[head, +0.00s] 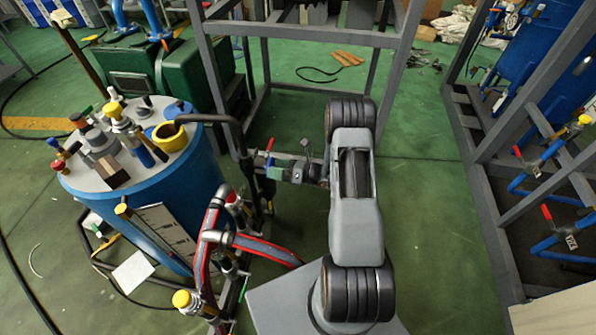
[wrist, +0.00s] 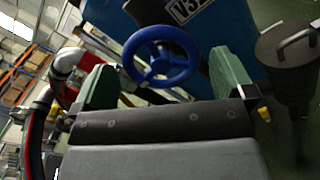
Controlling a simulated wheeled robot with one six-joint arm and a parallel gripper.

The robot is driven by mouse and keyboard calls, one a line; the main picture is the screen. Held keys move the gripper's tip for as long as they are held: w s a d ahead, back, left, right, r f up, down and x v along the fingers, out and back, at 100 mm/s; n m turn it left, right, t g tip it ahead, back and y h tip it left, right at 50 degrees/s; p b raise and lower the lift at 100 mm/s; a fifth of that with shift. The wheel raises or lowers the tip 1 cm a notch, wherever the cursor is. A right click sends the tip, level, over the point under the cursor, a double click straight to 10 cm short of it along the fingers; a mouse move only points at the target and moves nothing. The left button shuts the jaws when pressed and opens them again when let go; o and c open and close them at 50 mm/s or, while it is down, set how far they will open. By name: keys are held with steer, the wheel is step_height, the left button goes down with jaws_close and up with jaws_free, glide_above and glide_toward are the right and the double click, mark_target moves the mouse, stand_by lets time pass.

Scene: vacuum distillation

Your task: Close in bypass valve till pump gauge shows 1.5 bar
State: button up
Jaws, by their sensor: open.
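A blue handwheel valve (wrist: 160,56) shows in the wrist view, in front of a blue vessel. A white tag (wrist: 188,10) above it starts with "V3"; the rest is cut off. My gripper (wrist: 163,62) is open, with one green finger on each side of the wheel in the picture. I cannot tell whether either finger touches it. In the head view my gripper (head: 273,172) is beside the upright pipes right of the blue vessel, and the wheel cannot be made out there. No readable pump gauge face shows.
A blue vessel (head: 150,215) with crowded fittings stands at left. A grey frame (head: 305,31) stands behind and a pipe rack (head: 480,190) at right. Green floor (head: 430,200) is free between my arm and the rack.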

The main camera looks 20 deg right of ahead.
steer(key=v, duration=1.1)
steer(key=shift+s, duration=0.15)
steer(key=shift+d, duration=0.1)
